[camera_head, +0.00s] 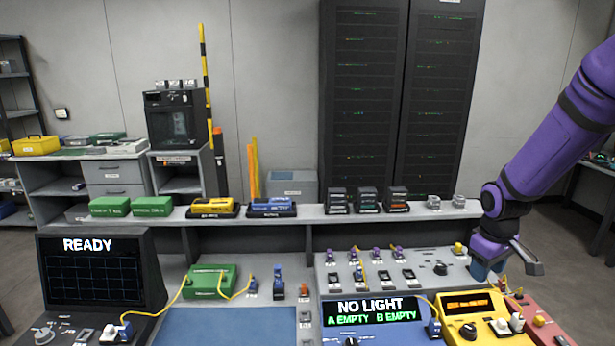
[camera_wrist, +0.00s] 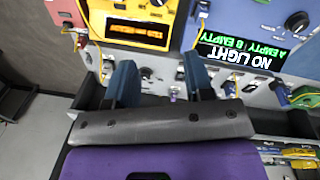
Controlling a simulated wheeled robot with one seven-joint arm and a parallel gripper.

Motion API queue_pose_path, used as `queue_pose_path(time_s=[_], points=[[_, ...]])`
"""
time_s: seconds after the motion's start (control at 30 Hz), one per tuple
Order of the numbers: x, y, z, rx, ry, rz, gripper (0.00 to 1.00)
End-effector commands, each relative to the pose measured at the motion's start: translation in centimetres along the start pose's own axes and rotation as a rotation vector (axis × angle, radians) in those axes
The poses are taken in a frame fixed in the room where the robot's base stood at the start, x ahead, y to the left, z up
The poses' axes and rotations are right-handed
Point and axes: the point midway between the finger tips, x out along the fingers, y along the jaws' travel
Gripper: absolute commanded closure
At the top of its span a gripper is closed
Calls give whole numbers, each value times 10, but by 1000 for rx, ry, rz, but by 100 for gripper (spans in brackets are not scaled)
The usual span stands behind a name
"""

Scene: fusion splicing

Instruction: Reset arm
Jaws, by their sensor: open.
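My purple arm reaches in from the right in the head view, with my gripper (camera_head: 488,270) low over the right end of the bench, behind the yellow device. In the wrist view my gripper (camera_wrist: 160,84) shows two blue fingers set well apart, with nothing held between them. Past the fingers lies the grey panel with small parts on it.
A blue device (camera_head: 372,310) reads "NO LIGHT, A EMPTY B EMPTY". A yellow device (camera_head: 470,318) with an orange display stands beside it. A black "READY" screen (camera_head: 95,275) and a green box (camera_head: 210,282) with yellow cable are at left. A shelf (camera_head: 330,212) runs behind.

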Motion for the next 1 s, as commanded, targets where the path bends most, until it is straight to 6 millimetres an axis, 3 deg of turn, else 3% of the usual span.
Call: queue_pose_path(time_s=[0.1,0.5,0.8,1.0], points=[[-40,-12,6,33,26,36,52],[-149,-60,48,160,131,97,52],[-208,-103,96,255,235,92,52],[-235,-130,132,310,309,62,52]])
